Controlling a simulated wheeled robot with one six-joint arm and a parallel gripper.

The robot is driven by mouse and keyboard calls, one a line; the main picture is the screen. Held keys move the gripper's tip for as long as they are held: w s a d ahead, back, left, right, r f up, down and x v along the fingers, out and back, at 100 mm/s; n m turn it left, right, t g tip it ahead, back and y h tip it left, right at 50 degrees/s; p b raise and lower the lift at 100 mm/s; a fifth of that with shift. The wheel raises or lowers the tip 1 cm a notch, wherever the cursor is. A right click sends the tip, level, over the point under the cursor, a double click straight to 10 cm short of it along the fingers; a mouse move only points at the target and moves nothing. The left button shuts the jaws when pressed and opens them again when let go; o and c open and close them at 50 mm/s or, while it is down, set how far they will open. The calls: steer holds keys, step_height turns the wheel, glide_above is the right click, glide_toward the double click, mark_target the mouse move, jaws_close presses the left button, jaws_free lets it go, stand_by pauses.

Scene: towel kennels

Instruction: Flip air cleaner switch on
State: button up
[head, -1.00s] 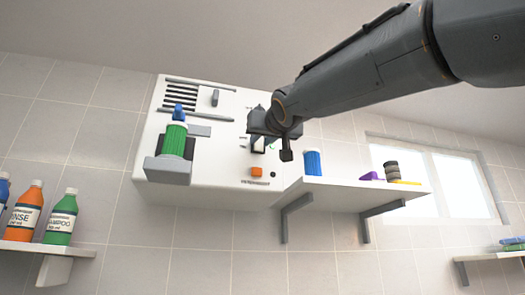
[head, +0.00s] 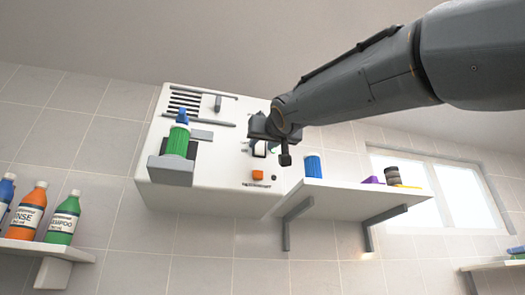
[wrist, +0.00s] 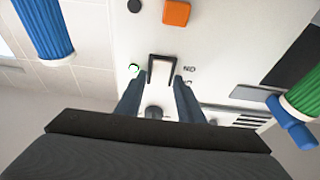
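The air cleaner (head: 222,165) is a white box on the tiled wall with a vent, a slider, an orange button (head: 257,174) and small controls. In the wrist view a pale rocker switch in a black frame (wrist: 162,70) sits on its panel (wrist: 225,55). A small green-marked indicator (wrist: 133,70) is beside it. My gripper (wrist: 160,84) is open, its two fingers either side of the switch's lower end in that view. Whether they touch the panel I cannot tell. In the head view my gripper (head: 269,142) partly covers the switch area.
A shelf (head: 350,199) at right holds a blue cylinder (head: 312,164) and small items. A left shelf (head: 50,247) holds several bottles.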

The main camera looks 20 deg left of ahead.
steer(key=shift+o, duration=0.4)
steer(key=shift+s+d+f, duration=0.1)
steer(key=shift+s+f, duration=0.05)
steer(key=b+v, duration=0.3)
steer(key=v, duration=0.4)
steer(key=shift+s, duration=0.15)
steer(key=shift+d, duration=0.2)
